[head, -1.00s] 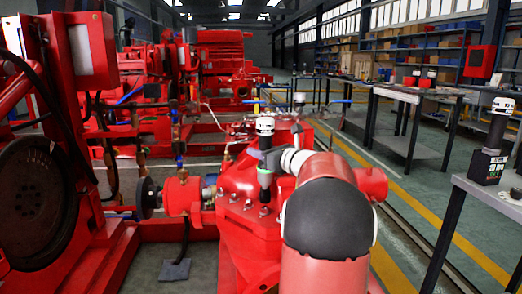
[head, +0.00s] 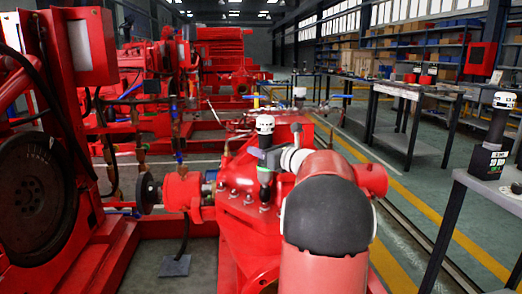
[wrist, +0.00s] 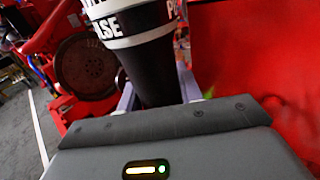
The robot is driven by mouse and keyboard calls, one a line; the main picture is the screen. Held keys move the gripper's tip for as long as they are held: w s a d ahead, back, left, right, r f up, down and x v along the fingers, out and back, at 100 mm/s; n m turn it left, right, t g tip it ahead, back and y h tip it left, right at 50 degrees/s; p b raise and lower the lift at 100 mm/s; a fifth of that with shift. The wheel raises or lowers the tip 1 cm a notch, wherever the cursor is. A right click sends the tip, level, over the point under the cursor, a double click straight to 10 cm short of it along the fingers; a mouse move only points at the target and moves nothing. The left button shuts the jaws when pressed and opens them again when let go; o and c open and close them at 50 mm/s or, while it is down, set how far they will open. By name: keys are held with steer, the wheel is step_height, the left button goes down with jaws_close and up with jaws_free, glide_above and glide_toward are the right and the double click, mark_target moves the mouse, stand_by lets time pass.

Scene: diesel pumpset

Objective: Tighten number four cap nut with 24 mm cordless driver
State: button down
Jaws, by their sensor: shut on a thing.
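My gripper (head: 268,158) is shut on the cordless driver (head: 265,126), a black upright tool with a white-banded top. In the wrist view the driver (wrist: 155,72) stands between the two jaws, its lettering only partly in view. In the head view its lower end points down at the red pump casing (head: 240,180), over the front of a row of cap nuts (head: 248,199). I cannot tell whether the socket is seated on a nut, or which number that nut bears. My arm hides the casing's right side.
Another black driver (head: 497,122) with a white top stands in a labelled holder (head: 487,162) on the table at right. A red shaft housing (head: 182,191) and a large dark flywheel (head: 38,200) lie left of the casing. Open floor with yellow lines runs at right.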

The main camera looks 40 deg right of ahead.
mark_target(261, 136)
steer(key=shift+f, duration=0.1)
stand_by(0.3)
steer(key=shift+f+b, duration=1)
steer(key=shift+f, duration=0.55)
stand_by(1.6)
steer(key=shift+r, duration=0.1)
steer(key=shift+r+p, duration=2.65)
steer(key=shift+r, duration=0.9)
